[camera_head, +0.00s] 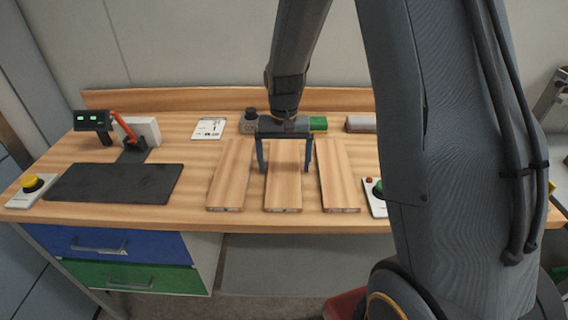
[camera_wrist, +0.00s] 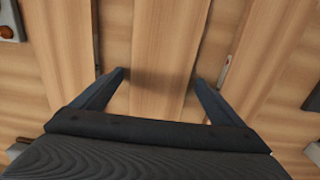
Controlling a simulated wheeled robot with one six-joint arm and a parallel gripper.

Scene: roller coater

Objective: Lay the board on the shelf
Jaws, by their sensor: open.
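Three wooden boards lie side by side on the wooden worktop: a left board (camera_head: 228,180), a middle board (camera_head: 283,190) and a right board (camera_head: 338,180). My gripper (camera_head: 285,171) is open and points down over the middle board, one finger along each long side. The wrist view shows the middle board (camera_wrist: 165,40) running between the two spread fingers of my gripper (camera_wrist: 160,76). I cannot tell whether the fingers touch it. No shelf is clearly identifiable; a flat grey surface (camera_head: 300,270) shows below the worktop.
Blue and green drawers (camera_head: 110,245) sit below left. My arm hides the right side.

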